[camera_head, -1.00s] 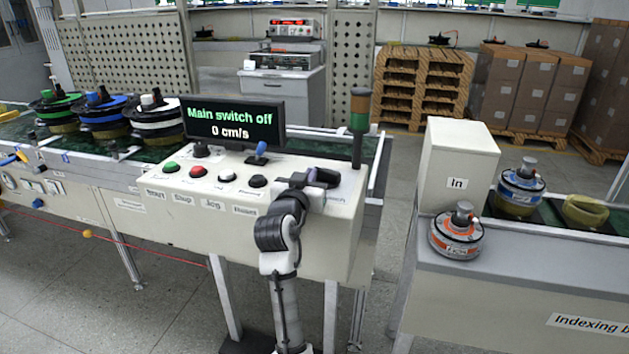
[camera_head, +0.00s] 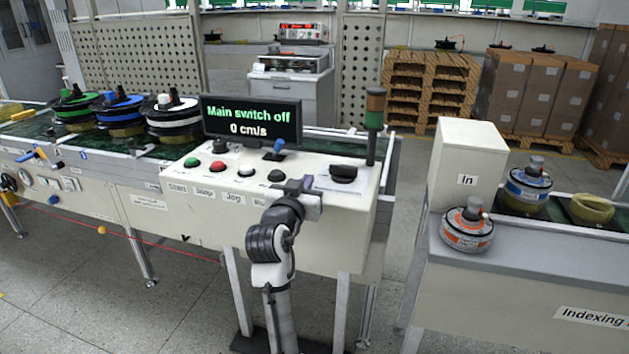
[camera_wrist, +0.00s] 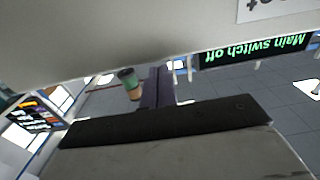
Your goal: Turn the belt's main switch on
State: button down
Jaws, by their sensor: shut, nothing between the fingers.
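The black main switch knob (camera_head: 343,173) sits on a white plate at the right end of the control panel (camera_head: 225,178). Its handle looks about crosswise. The display (camera_head: 251,120) reads "Main switch off" and "0 cm/s". My gripper (camera_head: 308,184) is shut and empty at the panel's front edge, to the left of and nearer than the knob, apart from it in the picture. In the wrist view the shut fingers (camera_wrist: 157,88) are beside the panel's pale surface (camera_wrist: 130,35), and the display (camera_wrist: 250,50) shows upside down. The knob is not visible there.
Green (camera_head: 191,162), red (camera_head: 218,166), white and black buttons and a blue-handled lever (camera_head: 277,147) are on the panel. A signal light (camera_head: 375,108) stands behind the knob. Hub motors (camera_head: 120,115) sit on the belt at left. The "In" box (camera_head: 466,165) stands right, past a gap.

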jog(key=s+a, duration=0.4)
jog(key=shift+s+f+b, duration=0.15)
jog(key=shift+s+b, duration=0.25)
jog(key=shift+b, duration=0.05)
